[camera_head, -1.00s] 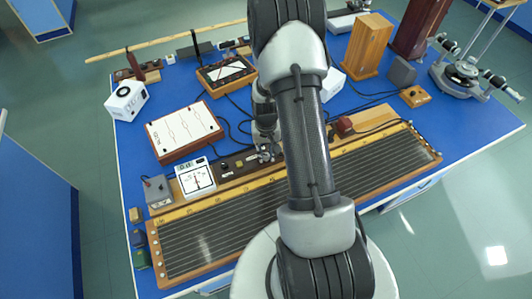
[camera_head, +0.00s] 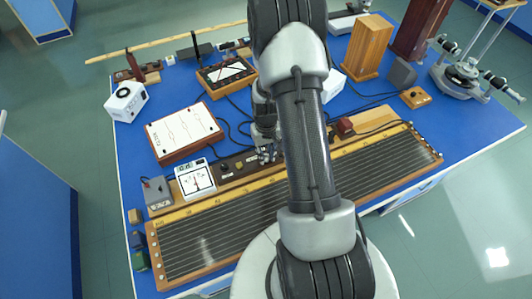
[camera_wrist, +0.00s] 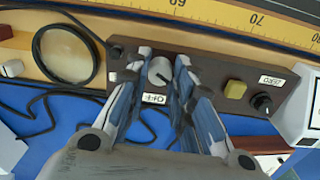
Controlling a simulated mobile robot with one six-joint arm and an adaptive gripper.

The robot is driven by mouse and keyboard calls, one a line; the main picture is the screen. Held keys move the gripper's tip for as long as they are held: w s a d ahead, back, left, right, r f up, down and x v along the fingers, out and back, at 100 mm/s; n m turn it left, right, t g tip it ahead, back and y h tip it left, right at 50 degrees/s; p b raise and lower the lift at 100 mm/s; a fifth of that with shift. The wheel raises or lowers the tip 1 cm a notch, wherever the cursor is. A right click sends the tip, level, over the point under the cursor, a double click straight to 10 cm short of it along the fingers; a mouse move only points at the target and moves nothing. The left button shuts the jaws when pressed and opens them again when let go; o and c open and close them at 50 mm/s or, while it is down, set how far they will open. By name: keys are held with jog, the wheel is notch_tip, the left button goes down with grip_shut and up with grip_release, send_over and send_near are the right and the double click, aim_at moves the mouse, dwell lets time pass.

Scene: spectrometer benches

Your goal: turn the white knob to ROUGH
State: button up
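A pale round knob (camera_wrist: 160,72) with a dark pointer line sits on a dark brown control strip (camera_wrist: 212,80) in the wrist view. The line points toward the lower right of the picture, off the OFF label (camera_wrist: 154,99), which reads upside down. My gripper (camera_wrist: 163,62) has one finger on each side of the knob, spread, with a narrow gap visible; contact is unclear. The fingers hide parts of the strip, and I see no ROUGH label. In the head view my gripper (camera_head: 266,156) is at the strip (camera_head: 236,167), and my arm hides its right part.
On the same strip are a yellow button (camera_wrist: 235,89) and a black knob (camera_wrist: 262,103) near a ZERO label (camera_wrist: 270,80). A white meter (camera_head: 196,179) stands at the strip's left end. A long wire board (camera_head: 225,231) lies in front. A black cable (camera_wrist: 65,50) loops nearby.

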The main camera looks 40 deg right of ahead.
aim_at(266, 156)
jog(key=o, duration=0.4)
jog(key=shift+o, duration=0.2)
notch_tip(266, 156, up, 12)
dwell(0.5)
dwell(0.4)
